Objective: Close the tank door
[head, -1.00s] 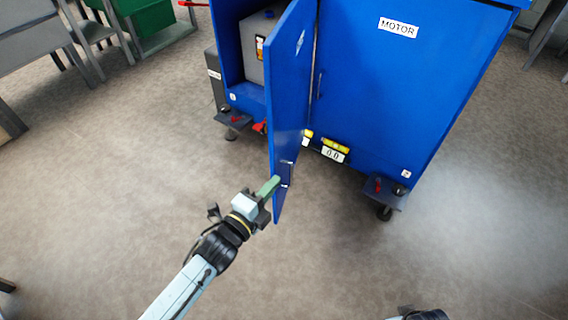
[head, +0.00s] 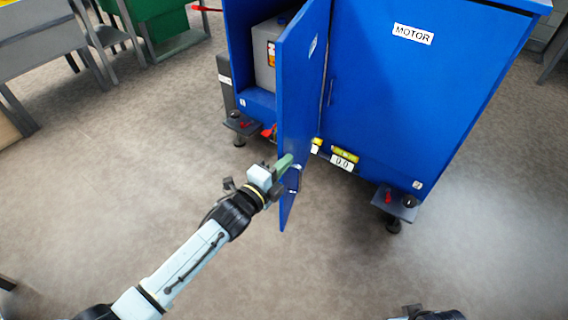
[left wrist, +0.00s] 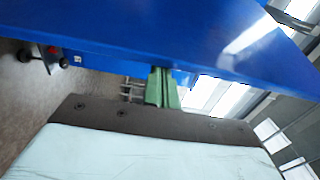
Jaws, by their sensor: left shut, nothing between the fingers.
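The tank door (head: 298,110) is a blue panel on the blue cabinet, standing open and seen nearly edge-on in the head view. Behind it, the open compartment holds a grey tank (head: 264,52). My left gripper (head: 284,163) is shut and empty, its green fingers at the lower part of the door's left side. In the left wrist view the green fingertips (left wrist: 162,88) are together, right by the blue door panel (left wrist: 180,35); I cannot tell if they press on it. Only a small dark part of my right arm shows at the bottom edge of the head view.
The closed motor door (head: 400,100) fills the cabinet's right side. Feet on small plates stick out below, such as the front right one (head: 396,203). Yellow-topped counters (head: 343,158) sit at the cabinet's lower edge. A green bin (head: 160,25) stands at the back left. The front floor is clear.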

